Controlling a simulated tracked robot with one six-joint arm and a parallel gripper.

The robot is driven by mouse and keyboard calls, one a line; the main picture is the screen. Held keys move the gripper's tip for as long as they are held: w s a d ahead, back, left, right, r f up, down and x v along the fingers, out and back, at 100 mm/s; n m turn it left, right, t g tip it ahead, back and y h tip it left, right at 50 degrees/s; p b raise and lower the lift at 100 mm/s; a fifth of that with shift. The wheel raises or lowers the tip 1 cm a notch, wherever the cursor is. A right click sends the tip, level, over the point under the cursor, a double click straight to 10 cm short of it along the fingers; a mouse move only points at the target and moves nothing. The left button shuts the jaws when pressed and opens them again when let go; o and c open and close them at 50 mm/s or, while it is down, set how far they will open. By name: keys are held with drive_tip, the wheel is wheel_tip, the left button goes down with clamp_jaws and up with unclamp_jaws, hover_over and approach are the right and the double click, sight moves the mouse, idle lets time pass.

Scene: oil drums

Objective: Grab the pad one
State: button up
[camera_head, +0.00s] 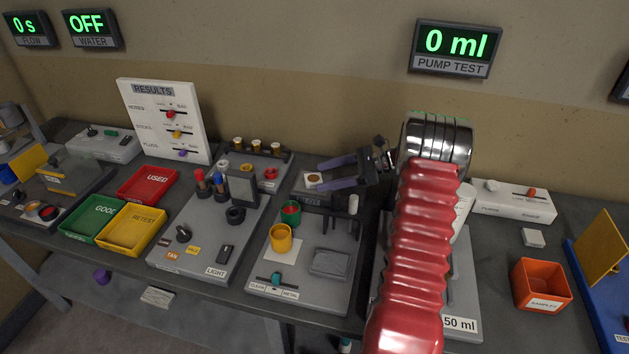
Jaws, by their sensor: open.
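My gripper (321,176) is open, with its two dark fingers pointing left over the back of the middle station. A small white square pad (310,183) with a brown round spot lies at the fingertips, roughly between them. I cannot tell whether the fingers touch it. Other pad-like things show: a grey ribbed block (331,262) at the front of the same station, and a small white block (533,237) on the bench at the right. No label in view reads "pad". My red arm hides part of the 50 ml station.
A yellow cup (281,238), a green cup (290,212) and a white upright peg (353,204) stand near the gripper. Red (147,184), green (93,222) and yellow (134,230) trays lie left. An orange samples box (541,287) stands right.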

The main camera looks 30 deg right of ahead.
sight(320, 178)
drive_tip(key=shift+x, duration=1.35)
drive_tip(key=shift+c, duration=0.4)
drive_tip(key=c, duration=1.2)
drive_tip(key=shift+o, duration=0.2)
drive_tip(key=shift+r, duration=0.1)
wheel_tip(320, 178, up, 10)
